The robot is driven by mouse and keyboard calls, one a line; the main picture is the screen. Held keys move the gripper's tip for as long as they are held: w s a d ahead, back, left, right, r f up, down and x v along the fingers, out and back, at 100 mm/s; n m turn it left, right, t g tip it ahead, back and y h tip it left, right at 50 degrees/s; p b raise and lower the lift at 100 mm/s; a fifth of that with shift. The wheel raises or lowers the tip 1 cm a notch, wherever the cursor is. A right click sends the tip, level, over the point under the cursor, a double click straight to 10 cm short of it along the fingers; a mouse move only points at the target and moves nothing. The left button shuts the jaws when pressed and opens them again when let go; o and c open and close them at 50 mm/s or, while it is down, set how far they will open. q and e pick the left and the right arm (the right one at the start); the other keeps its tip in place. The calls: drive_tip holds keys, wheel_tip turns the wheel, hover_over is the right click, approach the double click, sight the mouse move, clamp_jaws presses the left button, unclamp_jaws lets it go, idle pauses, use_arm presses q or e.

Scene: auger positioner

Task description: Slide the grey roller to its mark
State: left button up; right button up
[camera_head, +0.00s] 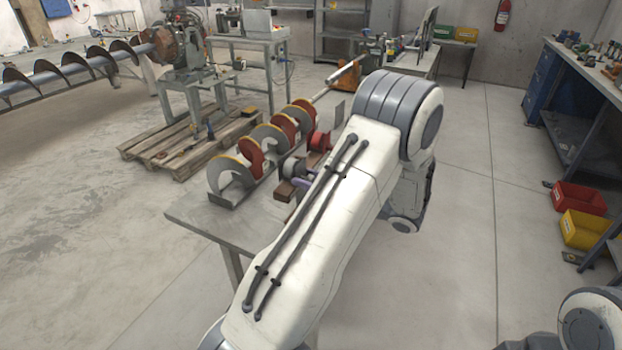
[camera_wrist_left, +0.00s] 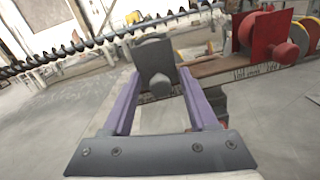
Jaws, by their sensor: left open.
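The grey roller's carriage (camera_wrist_left: 152,56) is a dark grey block with a rounded knob on its near face, on a rail in the left wrist view. My left gripper (camera_wrist_left: 159,78) has purple fingers, open, one on either side of the knob. I cannot tell whether they touch it. In the head view, the grey roller (camera_head: 293,169) shows beside my arm, which hides most of the gripper (camera_head: 302,184). A rail with a marked scale (camera_wrist_left: 255,71) runs to the right of the carriage. The mark itself cannot be made out.
A red carriage and roller (camera_wrist_left: 264,38) stand farther right along the rail; they also show in the head view (camera_head: 320,140). An auger with red and grey flights (camera_head: 268,136) lies behind the rail on the metal table (camera_head: 212,217). The table's near left corner is bare.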

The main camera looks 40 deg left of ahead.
use_arm(q)
clamp_jaws()
idle(1.4)
